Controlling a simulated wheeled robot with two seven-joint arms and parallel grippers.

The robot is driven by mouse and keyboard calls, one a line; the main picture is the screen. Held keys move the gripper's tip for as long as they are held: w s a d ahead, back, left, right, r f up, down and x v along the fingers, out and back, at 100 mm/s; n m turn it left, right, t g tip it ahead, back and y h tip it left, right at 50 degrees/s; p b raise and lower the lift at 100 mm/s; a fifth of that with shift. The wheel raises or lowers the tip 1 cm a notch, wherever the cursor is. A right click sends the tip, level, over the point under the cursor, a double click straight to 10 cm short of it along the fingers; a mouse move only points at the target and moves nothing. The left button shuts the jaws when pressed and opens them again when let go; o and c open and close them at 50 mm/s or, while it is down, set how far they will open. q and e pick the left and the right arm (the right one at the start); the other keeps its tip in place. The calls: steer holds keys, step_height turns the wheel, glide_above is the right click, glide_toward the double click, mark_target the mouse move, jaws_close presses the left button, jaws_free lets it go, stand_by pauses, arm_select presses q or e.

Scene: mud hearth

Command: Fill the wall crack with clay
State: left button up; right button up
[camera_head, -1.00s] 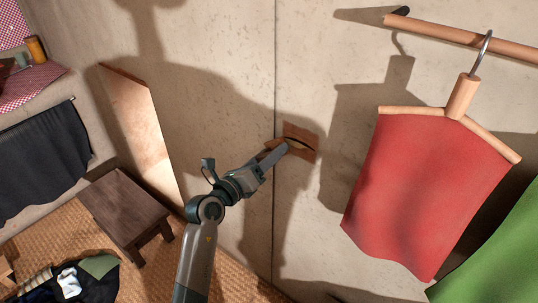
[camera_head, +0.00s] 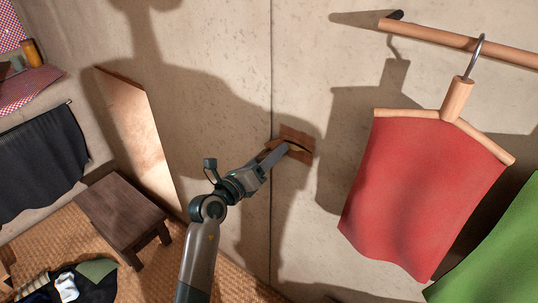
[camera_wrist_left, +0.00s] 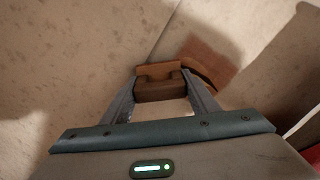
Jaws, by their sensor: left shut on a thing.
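A brown clay-coloured patch (camera_head: 304,137) with a dark curved crack lies on the pale wall, beside a vertical seam. In the left wrist view the patch (camera_wrist_left: 200,62) lies just beyond my fingertips, partly hidden. My left gripper (camera_head: 283,148) reaches up to the patch and covers its lower left part. In the left wrist view its fingers (camera_wrist_left: 162,88) are shut on a brown block (camera_wrist_left: 160,90). I cannot tell whether this block is clay or a wooden tool, or whether it touches the wall. My right gripper is not in view.
A dark wooden stool (camera_head: 120,212) and a leaning board (camera_head: 138,130) stand at left. The wall around the patch is clear.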

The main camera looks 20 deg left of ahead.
mark_target(287, 154)
arm_select(q)
steer(key=shift+s+d+r+p, duration=0.1)
steer(key=shift+s+d+p, duration=0.1)
steer(key=shift+d+p, duration=0.25)
steer(key=shift+s+d+r+p, duration=0.1)
steer(key=shift+s+d+p, duration=0.15)
steer(key=shift+d, duration=0.2)
steer(key=shift+s+d+f+p, duration=0.1)
steer(key=shift+s+d+p, duration=0.15)
steer(key=shift+d, duration=0.25)
steer(key=shift+s+d+f+p, duration=0.1)
steer(key=shift+d+p, duration=0.2)
steer(key=shift+d, duration=0.15)
steer(key=shift+w+p, duration=0.1)
steer(key=shift+p, duration=0.35)
steer(key=shift+w+a, duration=0.1)
steer(key=a, duration=0.1)
steer(key=w+a, duration=0.1)
steer(key=a, duration=0.1)
steer(key=shift+w+a+r, duration=0.1)
steer(key=shift+w+a, duration=0.05)
steer(key=shift+a, duration=0.1)
